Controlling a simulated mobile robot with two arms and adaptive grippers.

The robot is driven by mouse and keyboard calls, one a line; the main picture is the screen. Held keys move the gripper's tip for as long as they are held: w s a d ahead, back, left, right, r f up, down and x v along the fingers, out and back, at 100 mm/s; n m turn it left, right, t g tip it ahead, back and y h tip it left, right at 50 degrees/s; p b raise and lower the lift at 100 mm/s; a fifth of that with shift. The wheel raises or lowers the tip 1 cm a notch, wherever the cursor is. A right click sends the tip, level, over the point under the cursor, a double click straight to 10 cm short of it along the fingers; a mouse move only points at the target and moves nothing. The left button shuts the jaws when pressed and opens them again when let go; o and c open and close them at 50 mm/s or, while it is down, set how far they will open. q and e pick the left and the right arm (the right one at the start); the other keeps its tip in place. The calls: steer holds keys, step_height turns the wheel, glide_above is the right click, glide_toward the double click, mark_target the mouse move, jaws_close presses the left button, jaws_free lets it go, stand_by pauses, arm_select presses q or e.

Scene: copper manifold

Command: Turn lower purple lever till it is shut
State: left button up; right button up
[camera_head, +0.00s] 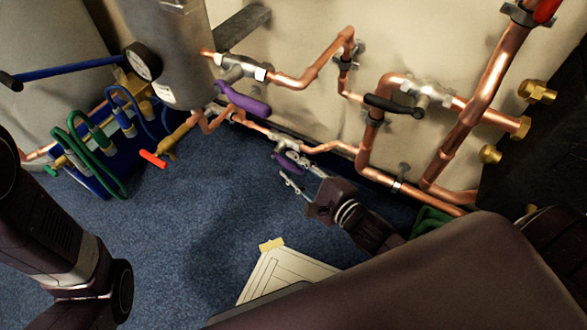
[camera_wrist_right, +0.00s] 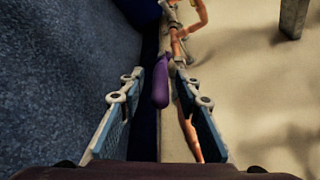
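The lower purple lever (camera_head: 290,162) sits on a valve in the low copper pipe near the floor, in the middle of the head view. Its handle slants down to the right. My right gripper (camera_head: 298,173) is beside it, fingers spread. In the right wrist view, the purple lever (camera_wrist_right: 161,86) points towards the camera between the two open fingers (camera_wrist_right: 163,88), with a gap on each side. I cannot tell if its end is within the fingers' reach. My left arm shows at the left, but its gripper is out of view.
A black lever (camera_head: 394,106) is to the right. The copper pipes (camera_head: 376,150) run close along the wall.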

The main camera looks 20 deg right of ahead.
jaws_close()
stand_by(0.3)
